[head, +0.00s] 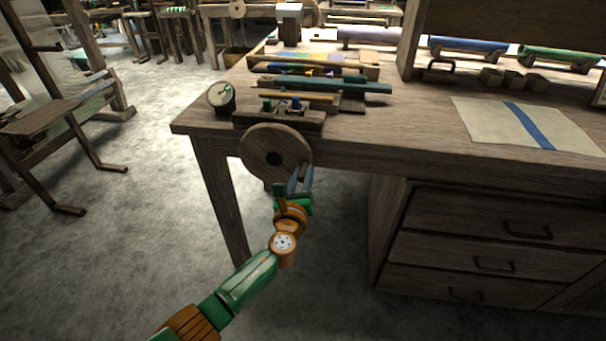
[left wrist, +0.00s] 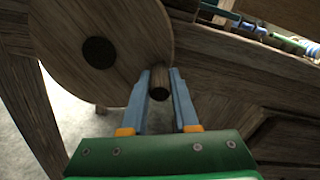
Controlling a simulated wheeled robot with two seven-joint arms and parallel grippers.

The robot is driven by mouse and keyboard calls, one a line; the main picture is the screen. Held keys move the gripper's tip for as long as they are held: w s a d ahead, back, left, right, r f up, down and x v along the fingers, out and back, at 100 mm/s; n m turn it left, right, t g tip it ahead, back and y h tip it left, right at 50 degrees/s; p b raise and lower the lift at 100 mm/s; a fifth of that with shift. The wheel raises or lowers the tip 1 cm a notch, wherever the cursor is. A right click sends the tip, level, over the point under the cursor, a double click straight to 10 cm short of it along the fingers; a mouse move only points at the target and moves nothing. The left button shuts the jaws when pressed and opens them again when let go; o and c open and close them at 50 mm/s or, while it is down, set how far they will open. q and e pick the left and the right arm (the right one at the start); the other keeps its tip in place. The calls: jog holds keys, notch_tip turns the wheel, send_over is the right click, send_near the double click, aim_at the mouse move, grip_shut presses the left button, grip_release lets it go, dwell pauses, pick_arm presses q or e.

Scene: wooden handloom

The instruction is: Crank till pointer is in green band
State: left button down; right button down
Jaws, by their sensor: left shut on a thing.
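The crank is a round wooden disc (head: 270,150) on the front edge of the table; it fills the upper left of the left wrist view (left wrist: 125,25). A short wooden handle peg (left wrist: 160,82) sticks out near the disc's lower right rim. My left gripper (head: 300,180) is shut on this peg, with a blue finger on each side of it in the left wrist view. The dial (head: 221,97) is a small round gauge at the table's left corner, with a pale face and some green. Its pointer is too small to read. My right gripper is not in view.
A small loom with coloured parts (head: 325,86) stands on the table behind the disc. A cloth with a blue stripe (head: 490,120) lies to the right. Drawers (head: 480,220) are under the table at right.

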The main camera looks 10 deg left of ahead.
pick_arm(q)
jog(key=shift+f, duration=0.15)
jog(key=c, duration=0.7)
grip_release()
jog(key=shift+s, duration=0.15)
jog(key=s+p, duration=0.2)
jog(key=s, duration=0.4)
jog(key=shift+s+a+p, duration=0.15)
jog(key=shift+p, duration=0.25)
jog(key=shift+s, duration=0.3)
